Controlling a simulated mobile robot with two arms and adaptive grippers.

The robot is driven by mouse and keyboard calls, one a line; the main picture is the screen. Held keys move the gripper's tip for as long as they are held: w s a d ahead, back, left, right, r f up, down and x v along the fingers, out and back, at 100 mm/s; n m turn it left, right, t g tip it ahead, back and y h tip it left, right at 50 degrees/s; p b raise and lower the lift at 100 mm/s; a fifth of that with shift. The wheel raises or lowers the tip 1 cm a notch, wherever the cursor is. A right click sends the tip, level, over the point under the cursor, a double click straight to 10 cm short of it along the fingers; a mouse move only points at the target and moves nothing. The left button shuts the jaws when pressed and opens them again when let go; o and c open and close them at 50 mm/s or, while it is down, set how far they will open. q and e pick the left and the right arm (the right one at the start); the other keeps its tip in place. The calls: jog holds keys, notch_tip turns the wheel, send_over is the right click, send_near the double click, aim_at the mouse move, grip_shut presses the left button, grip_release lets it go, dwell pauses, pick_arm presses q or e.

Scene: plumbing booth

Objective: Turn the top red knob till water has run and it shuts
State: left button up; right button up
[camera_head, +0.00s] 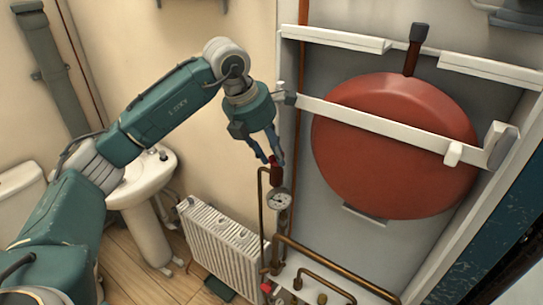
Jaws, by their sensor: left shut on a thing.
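The top red knob (276,177) is dark red and sits just above a round pressure gauge (279,200) on the pipework, left of the big red tank. My left gripper (272,161) reaches down from above and its fingers are shut on this knob. The fingers partly cover the knob's top, so how far it is turned cannot be seen. No running water is visible. My right gripper is not in view.
A round red tank (395,145) hangs in a grey cabinet behind white rails (365,118). Copper pipes (325,262) and a smaller red knob (266,288) lie below the gauge. A white radiator (222,248) and a sink (143,178) stand to the left.

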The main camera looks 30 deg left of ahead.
pick_arm(q)
jog(key=shift+d+n, duration=0.1)
jog(key=shift+n, duration=0.3)
jog(key=o, duration=1.1)
jog(key=shift+d, duration=0.1)
